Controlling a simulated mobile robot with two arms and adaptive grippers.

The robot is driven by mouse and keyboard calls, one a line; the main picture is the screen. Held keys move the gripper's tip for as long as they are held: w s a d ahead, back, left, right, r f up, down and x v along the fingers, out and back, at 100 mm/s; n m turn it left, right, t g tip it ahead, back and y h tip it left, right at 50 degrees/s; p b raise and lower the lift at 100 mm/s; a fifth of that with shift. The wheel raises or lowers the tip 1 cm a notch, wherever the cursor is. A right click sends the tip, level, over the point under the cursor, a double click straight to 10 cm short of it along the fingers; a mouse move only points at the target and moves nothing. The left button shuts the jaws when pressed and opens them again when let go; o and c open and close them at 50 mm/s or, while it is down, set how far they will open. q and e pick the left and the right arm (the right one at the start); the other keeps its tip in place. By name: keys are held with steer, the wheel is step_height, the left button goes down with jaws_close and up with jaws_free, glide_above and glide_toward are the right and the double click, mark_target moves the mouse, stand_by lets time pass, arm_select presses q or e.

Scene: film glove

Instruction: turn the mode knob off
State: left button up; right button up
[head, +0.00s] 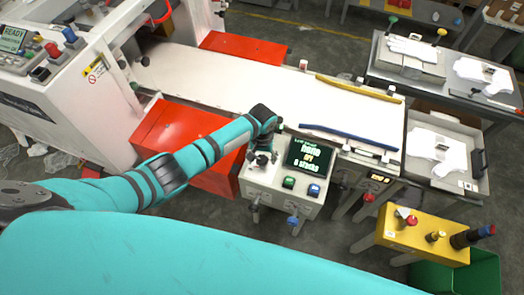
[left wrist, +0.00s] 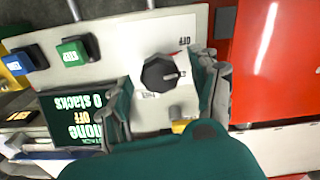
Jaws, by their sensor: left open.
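The black mode knob (left wrist: 158,73) sits on the white control box (head: 283,206), beside a dark screen (head: 308,155). In the left wrist view its light pointer mark faces right, and an OFF label is printed to its upper right. The screen (left wrist: 75,119) shows upside down there, with "none", "OFF" and "0 stacks". My left gripper (head: 262,157) is over the box's left part in the head view. In the left wrist view my left gripper (left wrist: 163,95) is open, its fingers either side of the knob. I cannot tell whether they touch it. My right gripper is out of view.
A green button (head: 289,183) and a blue button (head: 314,190) are right of my gripper on the box. A red panel (head: 165,125) lies left of it. A white conveyor (head: 270,95) runs behind. A yellow box (head: 425,232) stands to the right.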

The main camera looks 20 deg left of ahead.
mark_target(262, 158)
arm_select(q)
step_height(262, 158, up, 12)
stand_by(0.4)
steer(key=shift+f, duration=0.15)
